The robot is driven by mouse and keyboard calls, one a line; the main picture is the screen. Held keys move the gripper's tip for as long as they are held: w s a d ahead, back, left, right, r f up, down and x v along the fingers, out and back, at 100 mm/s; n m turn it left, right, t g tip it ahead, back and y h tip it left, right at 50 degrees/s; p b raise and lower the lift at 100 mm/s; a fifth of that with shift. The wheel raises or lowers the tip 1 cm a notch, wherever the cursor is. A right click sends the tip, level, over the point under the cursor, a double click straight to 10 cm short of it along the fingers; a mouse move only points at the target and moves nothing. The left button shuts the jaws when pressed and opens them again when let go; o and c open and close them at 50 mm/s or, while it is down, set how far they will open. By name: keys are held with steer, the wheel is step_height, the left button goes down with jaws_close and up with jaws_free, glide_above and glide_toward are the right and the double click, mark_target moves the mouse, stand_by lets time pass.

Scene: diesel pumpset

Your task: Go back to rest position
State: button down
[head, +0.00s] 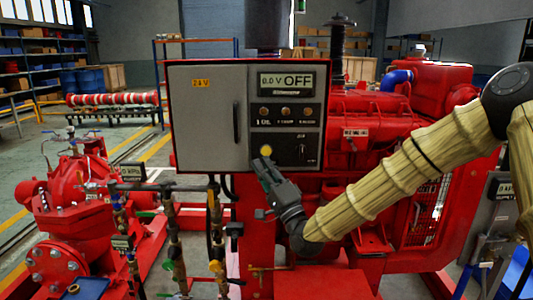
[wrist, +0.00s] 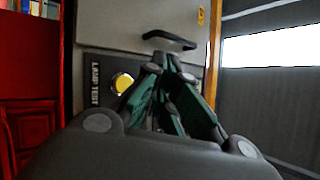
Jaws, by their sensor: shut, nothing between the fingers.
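My gripper (head: 266,170) is at the lower edge of the grey control panel (head: 207,145), just below a round yellow button (head: 266,150) in the head view. In the wrist view my gripper (wrist: 160,62) has its fingers together with nothing between them. The yellow button (wrist: 122,82), beside a "LAMP TEST" label (wrist: 95,86), is just left of the fingers there. I cannot tell whether the fingertips touch the panel. My arm reaches in from the right in the head view. The panel display (head: 286,82) reads "0.0 V OFF".
The red diesel engine (head: 370,125) stands behind and right of the panel. A red pump (head: 75,195) and upright pipes with valves (head: 175,240) are at left and below. A grey box (head: 490,220) stands at the right. Open floor (head: 25,150) lies at the far left.

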stand_by(0.5)
steer(key=s+d+f+n+g+h+p, duration=0.1)
steer(key=s+f+n+g+h+p, duration=0.2)
steer(key=f, duration=1.6)
steer(key=s+d+f+n+g+h+p, duration=0.1)
steer(key=s+d+f+g+h, duration=0.2)
steer(key=s+f, duration=0.5)
steer(key=s+d+f+g+h+p, duration=0.2)
steer(key=s+d+f+g, duration=0.15)
steer(key=f, duration=0.85)
steer(key=s+d+f+n+g+h+p, duration=0.1)
steer(key=s+d+f+g, duration=0.2)
steer(key=s+f, duration=0.35)
steer(key=s+d+f+n+g+h+p, duration=0.1)
steer(key=s+d+f+n+g+h, duration=0.2)
steer(key=s, duration=0.7)
steer(key=s+d+f+g+p, duration=0.1)
steer(key=s+d+g, duration=0.1)
steer(key=s+d, duration=0.3)
steer(key=s+d+f+n+g+h+p, duration=0.1)
steer(key=s+d, duration=0.4)
steer(key=s, duration=0.8)
steer(key=shift+s+g+h, duration=0.2)
steer(key=shift+g+h, duration=0.1)
steer(key=shift+g, duration=0.55)
